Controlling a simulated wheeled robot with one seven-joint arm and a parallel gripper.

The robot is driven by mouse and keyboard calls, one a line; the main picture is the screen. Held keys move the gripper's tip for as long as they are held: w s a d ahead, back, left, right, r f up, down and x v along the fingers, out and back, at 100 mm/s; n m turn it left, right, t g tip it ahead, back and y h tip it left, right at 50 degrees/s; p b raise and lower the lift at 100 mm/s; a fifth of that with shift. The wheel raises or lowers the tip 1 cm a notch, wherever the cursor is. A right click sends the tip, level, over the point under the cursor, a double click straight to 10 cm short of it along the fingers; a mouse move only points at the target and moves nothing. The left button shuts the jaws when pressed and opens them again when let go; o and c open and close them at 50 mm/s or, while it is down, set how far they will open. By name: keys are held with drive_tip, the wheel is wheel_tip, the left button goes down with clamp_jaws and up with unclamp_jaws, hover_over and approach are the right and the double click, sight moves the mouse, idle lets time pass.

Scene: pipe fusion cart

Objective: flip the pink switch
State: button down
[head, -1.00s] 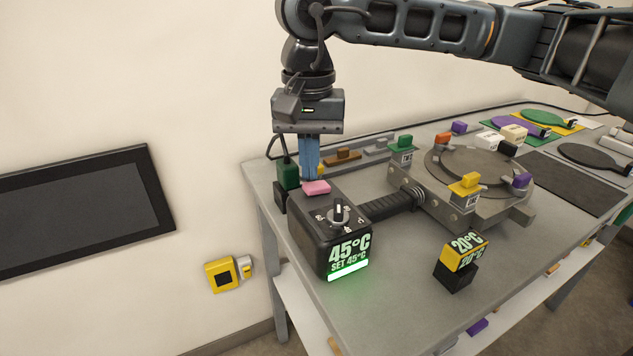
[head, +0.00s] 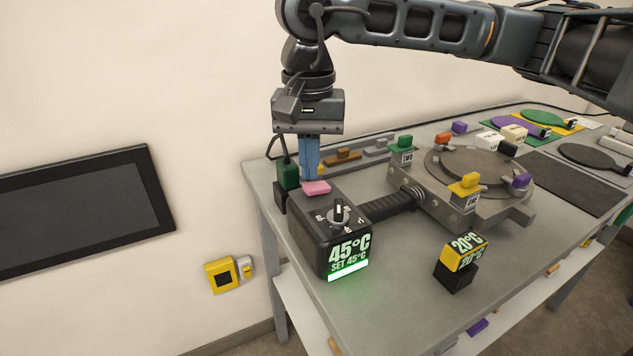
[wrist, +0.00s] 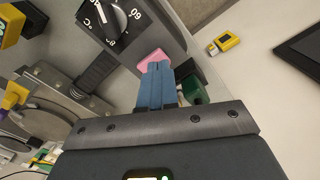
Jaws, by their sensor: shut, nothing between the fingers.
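The pink switch (head: 316,187) is a small rocker on the top rear of the black heater box (head: 318,236), behind its dial. My gripper (head: 309,178) points straight down, its blue fingers shut together with nothing between them. The fingertips are at the rear edge of the pink switch and seem to touch or nearly touch it. In the wrist view the fingertips (wrist: 155,66) cover part of the pink switch (wrist: 153,56). Whether they press on it I cannot tell.
A green block (head: 289,175) stands just left of the fingers. A dial (head: 339,214) sits in front of the switch. A black hose (head: 390,206) runs right to a round plate fixture (head: 470,172). A yellow-black 20°C display (head: 461,262) stands at the front right.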

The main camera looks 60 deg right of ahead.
sight(310, 186)
drive_tip(key=shift+f+b, duration=1)
drive_tip(key=shift+b, duration=0.15)
idle(0.9)
drive_tip(key=shift+r+p, duration=1.1)
drive_tip(key=shift+r, duration=2.45)
